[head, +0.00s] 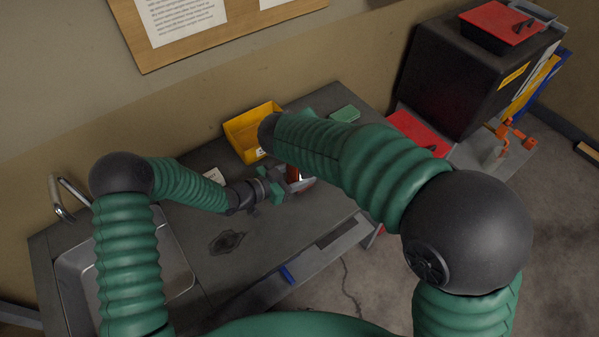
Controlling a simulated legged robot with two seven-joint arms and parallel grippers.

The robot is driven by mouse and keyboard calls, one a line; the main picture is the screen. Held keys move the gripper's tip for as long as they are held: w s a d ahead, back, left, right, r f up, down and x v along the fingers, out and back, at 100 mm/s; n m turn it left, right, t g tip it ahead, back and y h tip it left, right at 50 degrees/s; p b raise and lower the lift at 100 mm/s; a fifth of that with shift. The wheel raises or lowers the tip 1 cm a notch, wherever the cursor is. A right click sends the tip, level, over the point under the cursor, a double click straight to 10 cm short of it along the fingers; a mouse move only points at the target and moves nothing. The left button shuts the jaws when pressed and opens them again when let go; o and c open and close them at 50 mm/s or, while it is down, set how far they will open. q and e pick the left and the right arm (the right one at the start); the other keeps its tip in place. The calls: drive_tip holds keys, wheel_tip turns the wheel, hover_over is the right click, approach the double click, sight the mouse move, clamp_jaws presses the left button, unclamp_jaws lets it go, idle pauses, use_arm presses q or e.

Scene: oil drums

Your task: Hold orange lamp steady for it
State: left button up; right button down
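A small orange and white object (294,174), which looks like the orange lamp, shows above the workbench (225,275). Much of it is hidden by my grippers and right arm. My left gripper (277,186) reaches in from the left and is right at the orange object. Its fingers are too small and overlapped to tell whether they are open or closed on it.
A yellow bin (245,133) stands at the back of the bench, with a green item (345,114) to its right. A sink (85,275) is at the left. A black cabinet (465,75) with a red box (500,22) on top stands at the right. A blue item (288,274) is at the bench's front edge.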

use_arm(q)
drive_tip(key=o, duration=0.5)
drive_tip(key=shift+f, duration=0.1)
use_arm(e)
drive_tip(key=shift+w+f, duration=0.1)
use_arm(q)
drive_tip(key=shift+o, duration=0.2)
